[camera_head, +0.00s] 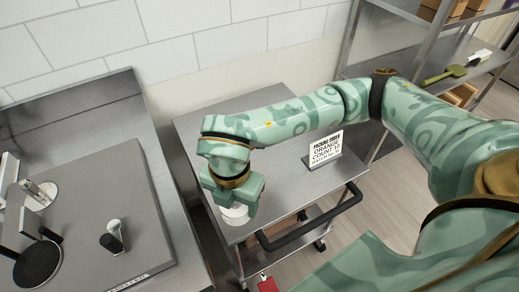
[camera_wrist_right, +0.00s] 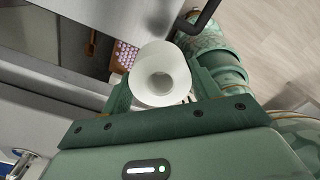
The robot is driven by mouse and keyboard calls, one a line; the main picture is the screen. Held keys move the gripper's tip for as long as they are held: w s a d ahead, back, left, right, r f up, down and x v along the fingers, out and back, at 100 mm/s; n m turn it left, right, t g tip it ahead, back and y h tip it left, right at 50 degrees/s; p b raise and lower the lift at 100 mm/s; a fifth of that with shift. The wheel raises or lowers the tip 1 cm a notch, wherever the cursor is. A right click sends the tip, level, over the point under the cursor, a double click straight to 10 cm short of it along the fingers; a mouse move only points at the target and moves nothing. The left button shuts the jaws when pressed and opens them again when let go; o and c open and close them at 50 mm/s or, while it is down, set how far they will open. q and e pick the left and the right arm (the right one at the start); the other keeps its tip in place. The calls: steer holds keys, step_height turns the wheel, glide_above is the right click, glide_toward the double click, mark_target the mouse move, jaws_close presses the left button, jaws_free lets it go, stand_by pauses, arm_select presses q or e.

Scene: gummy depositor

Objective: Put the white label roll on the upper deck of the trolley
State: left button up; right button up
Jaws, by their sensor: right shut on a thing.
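The white label roll (camera_head: 235,216) is held by my right gripper (camera_head: 236,200) over the near left part of the trolley's grey upper deck (camera_head: 285,185). The gripper hides the roll's upper part in the head view. In the right wrist view, the white roll (camera_wrist_right: 158,75) sits between the two green fingers, with its hollow core showing. I cannot tell whether the roll touches the deck or is just above it. My left gripper is not in view.
A packing order sign (camera_head: 325,149) stands on the deck's right side. The trolley's black handle (camera_head: 310,220) runs along its near edge. A steel counter (camera_head: 85,205) is at left. A shelf rack (camera_head: 430,60) is at upper right. The deck's middle is clear.

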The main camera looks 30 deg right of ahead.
steer(key=w+d+f+b, duration=0.1)
steer(key=w+d+f, duration=0.3)
steer(key=w+d+f+b, duration=0.2)
steer(key=w+d+f, duration=0.2)
steer(key=w+f, duration=0.1)
steer(key=shift+w+d+b, duration=0.25)
steer(key=shift+d+b, duration=0.05)
steer(key=shift+w+d+f, duration=0.1)
steer(key=shift+w+f, duration=0.05)
steer(key=shift+f, duration=0.05)
steer(key=f+b, duration=0.1)
steer(key=f, duration=0.2)
steer(key=shift+w+d+f+b, duration=0.2)
steer(key=shift+f+b, duration=0.15)
steer(key=shift+b, duration=0.05)
steer(key=shift+r, duration=0.1)
steer(key=o, duration=1.4)
